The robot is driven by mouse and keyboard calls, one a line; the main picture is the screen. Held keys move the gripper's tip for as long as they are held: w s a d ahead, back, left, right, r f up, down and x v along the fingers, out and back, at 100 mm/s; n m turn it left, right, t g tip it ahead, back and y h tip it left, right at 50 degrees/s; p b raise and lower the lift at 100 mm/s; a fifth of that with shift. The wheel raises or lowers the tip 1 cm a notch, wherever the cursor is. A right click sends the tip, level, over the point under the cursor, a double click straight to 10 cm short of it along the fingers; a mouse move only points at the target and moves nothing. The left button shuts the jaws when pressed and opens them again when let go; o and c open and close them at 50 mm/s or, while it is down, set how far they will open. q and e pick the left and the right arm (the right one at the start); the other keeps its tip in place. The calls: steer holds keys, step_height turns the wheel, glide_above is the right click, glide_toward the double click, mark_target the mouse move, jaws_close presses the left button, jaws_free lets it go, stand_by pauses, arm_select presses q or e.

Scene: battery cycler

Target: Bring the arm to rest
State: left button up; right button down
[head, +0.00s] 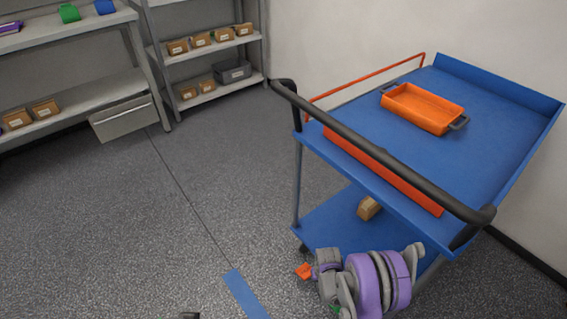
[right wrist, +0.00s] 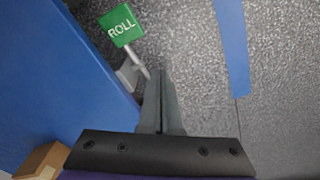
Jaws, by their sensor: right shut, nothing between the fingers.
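My right arm (head: 370,282), purple and grey, is low at the near corner of the blue cart in the head view. My right gripper (right wrist: 161,90) shows in the right wrist view with its two grey fingers together and nothing between them. Its tips point over the grey floor, close to a green tag (right wrist: 121,25) reading ROLL on a grey stem. I cannot tell whether the fingertips touch the stem. In the head view the arm hides most of the gripper. My left gripper is not recognisable in either view.
The blue cart (head: 500,130) has a black handle (head: 375,150) above my right arm and an orange tray (head: 425,108) on top. A cardboard box (head: 369,208) sits on its lower shelf. Shelving (head: 200,60) stands at the back left.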

steer(key=s+d+r+t, duration=0.1)
steer(key=s+r, duration=0.2)
steer(key=r, duration=0.9)
steer(key=s+d+r+t, duration=0.1)
steer(key=s+r, duration=0.1)
steer(key=r, duration=1.1)
steer(key=s+d+r+t, duration=0.1)
steer(key=s+r, duration=0.2)
steer(key=s, duration=0.3)
steer(key=s+d+r+m, duration=0.1)
steer(key=s+r, duration=0.3)
steer(key=s, duration=0.2)
steer(key=s+r+t, duration=0.1)
steer(key=s+r, duration=0.2)
steer(key=s, duration=0.4)
arm_select(q)
step_height(320, 180, up, 27)
steer(key=t+p, duration=0.1)
steer(key=p, duration=2.2)
steer(key=shift+w, duration=0.35)
arm_select(e)
step_height(320, 180, up, 27)
steer(key=w+t, duration=0.1)
steer(key=shift+w+d+f, duration=0.15)
steer(key=shift+f, duration=0.05)
arm_select(q)
steer(key=shift+f, duration=0.1)
